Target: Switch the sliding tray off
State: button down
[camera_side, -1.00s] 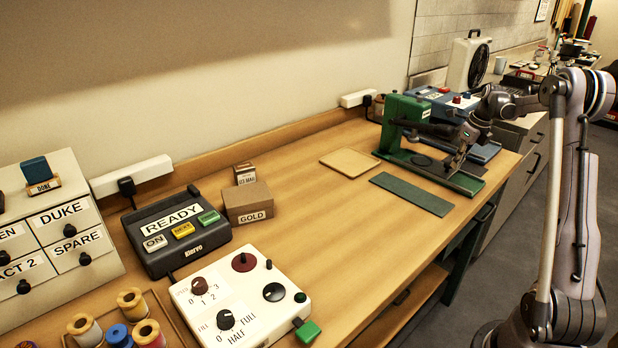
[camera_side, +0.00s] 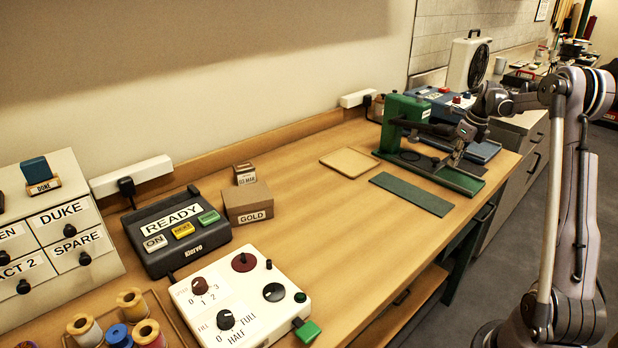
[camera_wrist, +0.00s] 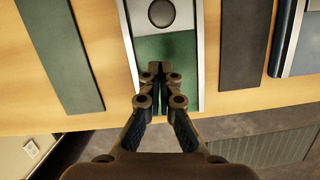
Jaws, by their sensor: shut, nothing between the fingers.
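The green press-like machine (camera_side: 402,112) stands at the far right end of the wooden table. At its foot is a long green base with pale side rails, which I take to hold the sliding tray; the tray's part with a dark round disc (camera_wrist: 162,13) lies near the upright. My gripper (camera_side: 453,164) is shut and empty, above the near part of the base. Whether the fingertips touch is unclear.
A dark green mat (camera_side: 411,194) and a tan board (camera_side: 349,162) lie left of the machine. A blue unit (camera_side: 484,150) with buttons stands close on its right. A READY box (camera_side: 177,230) and a white knob panel (camera_side: 240,296) stand further left. The middle table is clear.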

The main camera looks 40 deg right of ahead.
jog(key=v, duration=0.9)
jog(key=s+a+r+n, duration=0.2)
jog(key=a+r, duration=0.3)
jog(key=a, duration=0.4)
jog(key=w+a+n, duration=0.2)
jog(key=a+n, duration=0.4)
jog(key=a, duration=0.2)
jog(key=w+a+n, duration=0.2)
jog(key=a+n, duration=0.5)
jog(key=s+a+f+n+t, duration=0.2)
jog(key=s+a+f+n, duration=0.1)
jog(key=a+n, duration=0.7)
jog(key=s+a+f+n+t, duration=0.2)
jog(key=a+f+n, duration=0.4)
jog(key=a+n, duration=0.5)
jog(key=shift+s+a+n+t, duration=0.3)
jog(key=shift+s+n, duration=0.45)
jog(key=shift+n, duration=0.15)
